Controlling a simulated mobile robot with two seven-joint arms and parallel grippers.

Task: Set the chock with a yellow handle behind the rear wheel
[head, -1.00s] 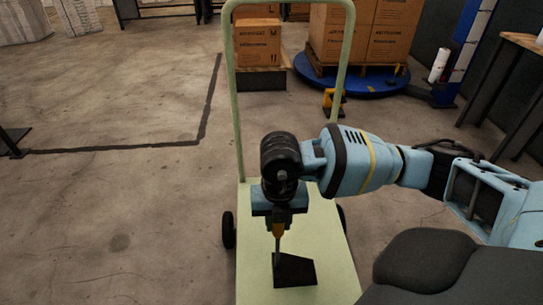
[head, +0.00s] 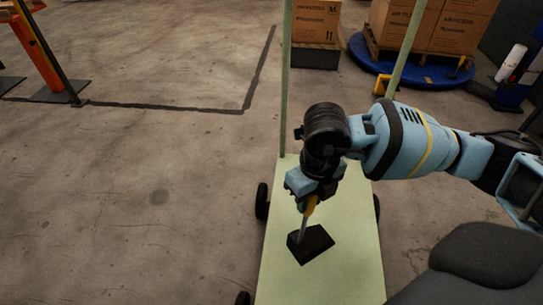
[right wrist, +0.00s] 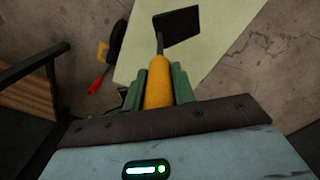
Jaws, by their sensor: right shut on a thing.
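The chock is a black wedge (head: 311,244) on a thin rod with a yellow handle (head: 310,205). My right gripper (head: 313,195) is shut on the handle. The wedge hangs in front of the pale green cart deck (head: 345,275); I cannot tell whether it touches the deck. The right wrist view shows the yellow handle (right wrist: 158,85) between the green fingers, with the wedge (right wrist: 179,26) beyond. Black cart wheels show at the far left (head: 262,201), far right (head: 377,208) and near left (head: 243,298). My left gripper is out of view.
The cart's upright push bar (head: 286,80) stands at its far end. Beyond are a boxed filter stack (head: 317,20) and a blue round base (head: 425,72) with a loaded pallet. An orange post (head: 38,45) stands at the far left. Floor left of the cart is clear.

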